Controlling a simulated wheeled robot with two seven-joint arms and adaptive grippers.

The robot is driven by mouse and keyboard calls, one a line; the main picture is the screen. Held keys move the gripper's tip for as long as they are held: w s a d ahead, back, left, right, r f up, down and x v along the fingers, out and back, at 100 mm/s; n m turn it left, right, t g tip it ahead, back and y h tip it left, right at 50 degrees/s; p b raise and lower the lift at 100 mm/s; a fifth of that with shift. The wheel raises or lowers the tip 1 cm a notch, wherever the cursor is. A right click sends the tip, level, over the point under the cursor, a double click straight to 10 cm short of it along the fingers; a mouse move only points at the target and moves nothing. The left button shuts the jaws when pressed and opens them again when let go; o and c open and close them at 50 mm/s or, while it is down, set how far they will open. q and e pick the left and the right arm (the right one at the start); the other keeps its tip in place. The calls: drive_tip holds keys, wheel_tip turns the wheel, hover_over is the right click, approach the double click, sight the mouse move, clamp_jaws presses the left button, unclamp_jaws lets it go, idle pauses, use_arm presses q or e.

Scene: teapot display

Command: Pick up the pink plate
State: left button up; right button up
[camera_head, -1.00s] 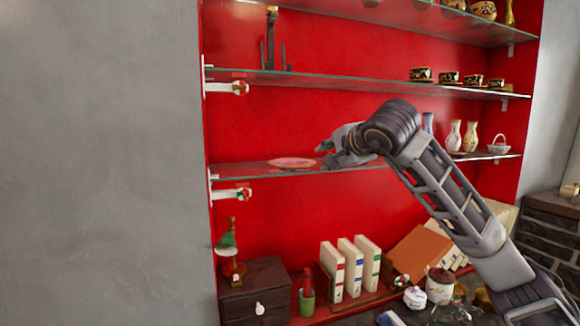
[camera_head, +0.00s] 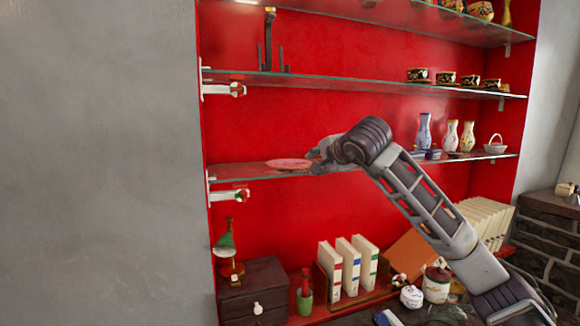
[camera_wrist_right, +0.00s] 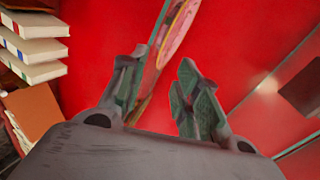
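The pink plate (camera_head: 288,164) lies flat on the middle glass shelf (camera_head: 236,173), near its left part. My right gripper (camera_head: 314,160) is at the plate's right edge in the head view. In the right wrist view, the gripper (camera_wrist_right: 158,70) has its two fingers spread apart, with nothing clamped between them. The plate (camera_wrist_right: 178,32) appears there edge-tilted just ahead of the fingertips, beside the glass shelf edge (camera_wrist_right: 152,50). Whether a finger touches the plate or the shelf cannot be told. My left gripper is not in view.
Another glass shelf (camera_head: 330,83) runs above the plate. Books (camera_head: 347,265) and a dark drawer box (camera_head: 255,290) stand below. A grey wall (camera_head: 100,160) is at the left.

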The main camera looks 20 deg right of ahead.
sight(308, 166)
drive_tip(key=shift+x, duration=1.3)
drive_tip(key=shift+p+x, duration=1.05)
drive_tip(key=shift+x, duration=0.85)
drive_tip(key=shift+w+a+f, duration=0.1)
drive_tip(key=shift+w+f, duration=0.1)
drive_tip(key=shift+w, duration=0.45)
drive_tip(key=shift+s+r, duration=0.1)
clamp_jaws()
